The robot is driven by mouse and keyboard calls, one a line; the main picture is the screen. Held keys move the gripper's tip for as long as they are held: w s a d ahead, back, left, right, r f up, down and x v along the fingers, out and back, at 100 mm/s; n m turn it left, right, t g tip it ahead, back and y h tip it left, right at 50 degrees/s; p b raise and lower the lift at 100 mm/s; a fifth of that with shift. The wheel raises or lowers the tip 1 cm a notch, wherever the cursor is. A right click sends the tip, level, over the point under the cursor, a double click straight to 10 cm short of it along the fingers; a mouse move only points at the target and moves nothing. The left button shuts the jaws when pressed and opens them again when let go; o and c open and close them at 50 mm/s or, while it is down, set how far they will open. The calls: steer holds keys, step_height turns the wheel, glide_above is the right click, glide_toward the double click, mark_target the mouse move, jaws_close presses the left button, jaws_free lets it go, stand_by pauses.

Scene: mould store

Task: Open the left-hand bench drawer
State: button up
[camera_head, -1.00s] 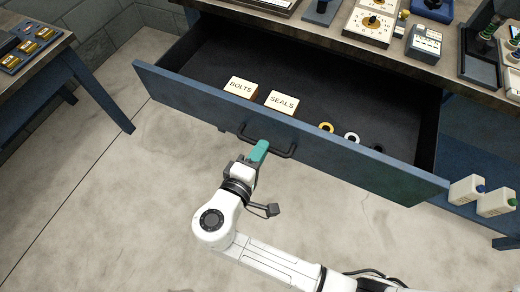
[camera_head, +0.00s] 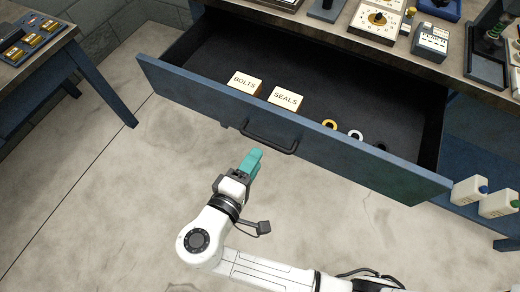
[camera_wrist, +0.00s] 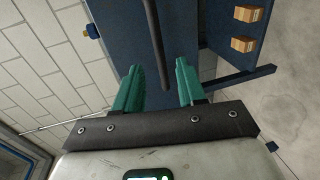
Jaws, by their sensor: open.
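The bench drawer (camera_head: 330,161) is pulled well out from under the bench top, and its dark inside shows. Its black bar handle (camera_head: 268,139) is on the blue front panel. My gripper (camera_head: 254,160) with teal fingers is just in front of the handle and apart from it. In the wrist view my gripper (camera_wrist: 158,85) has its two fingers spread with nothing between them. The handle (camera_wrist: 157,45) shows there as a dark bar beyond the fingertips.
In the drawer lie a BOLTS box (camera_head: 244,83), a SEALS box (camera_head: 285,99) and a few rings (camera_head: 330,124). A side table (camera_head: 70,55) is at the left. The floor (camera_head: 110,200) in front is clear.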

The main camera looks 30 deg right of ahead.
steer(key=shift+v, duration=2.75)
steer(key=s+d+f+m+g+y+p, duration=0.2)
steer(key=s+d+f+g+y, duration=0.15)
steer(key=d, duration=0.45)
steer(key=s+d+f+m+g+y+p, duration=0.2)
steer(key=d+g, duration=0.2)
steer(key=d, duration=0.4)
steer(key=s+d+r+m+y+p, duration=0.2)
steer(key=s+d+m+y, duration=0.1)
steer(key=s+y, duration=0.4)
steer(key=shift+s+d+m+g, duration=0.25)
steer(key=shift+d+m+g, duration=0.1)
steer(key=shift+d, duration=0.55)
